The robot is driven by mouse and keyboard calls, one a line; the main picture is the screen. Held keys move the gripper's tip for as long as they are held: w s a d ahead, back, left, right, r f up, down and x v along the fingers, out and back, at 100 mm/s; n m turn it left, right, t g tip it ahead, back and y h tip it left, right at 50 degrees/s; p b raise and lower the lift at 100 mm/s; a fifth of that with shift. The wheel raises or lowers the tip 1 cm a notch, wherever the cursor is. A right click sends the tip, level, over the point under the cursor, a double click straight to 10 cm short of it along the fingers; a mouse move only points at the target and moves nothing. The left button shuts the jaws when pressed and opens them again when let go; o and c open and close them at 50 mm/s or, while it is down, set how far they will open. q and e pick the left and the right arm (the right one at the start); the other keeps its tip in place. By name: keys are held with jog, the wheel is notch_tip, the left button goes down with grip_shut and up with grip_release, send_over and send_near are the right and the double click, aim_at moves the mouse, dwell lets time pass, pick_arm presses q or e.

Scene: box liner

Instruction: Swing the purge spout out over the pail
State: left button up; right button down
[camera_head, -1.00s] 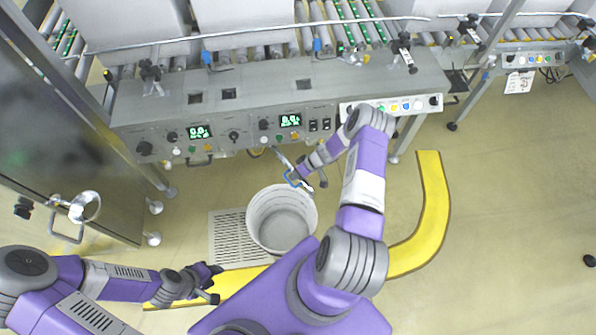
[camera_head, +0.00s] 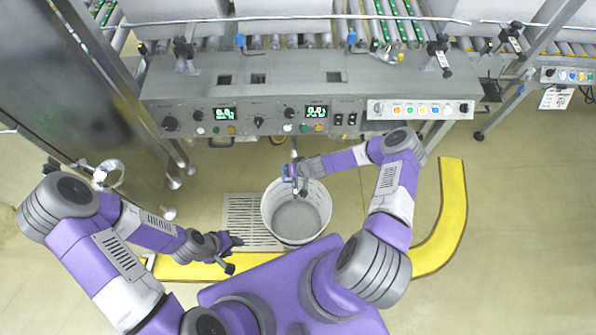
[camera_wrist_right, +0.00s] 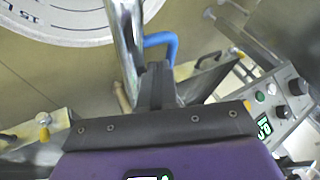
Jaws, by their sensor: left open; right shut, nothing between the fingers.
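The white pail (camera_head: 267,222) stands open on the floor, partly over a floor grate. The metal purge spout (camera_head: 294,157) comes from the panel front and points down the picture, its outer end over the pail's far part. Its blue handle (camera_head: 287,171) shows beside my right gripper (camera_head: 302,187), which is shut and empty at the spout's end. In the right wrist view the spout tube (camera_wrist_right: 126,50), blue handle (camera_wrist_right: 161,41) and pail (camera_wrist_right: 75,35) lie just beyond the shut fingers (camera_wrist_right: 155,78). My left gripper (camera_head: 234,255) is open and empty, left of the pail.
The control panel (camera_head: 258,122) with knobs and green displays runs behind the pail. The floor grate (camera_head: 243,220) lies left of it. A yellow floor strip (camera_head: 454,200) curves at the right. A steel door with a round handle (camera_head: 108,172) stands at left.

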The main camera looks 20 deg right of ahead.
jog(key=shift+w+a, duration=0.25)
jog(key=shift+a, duration=0.25)
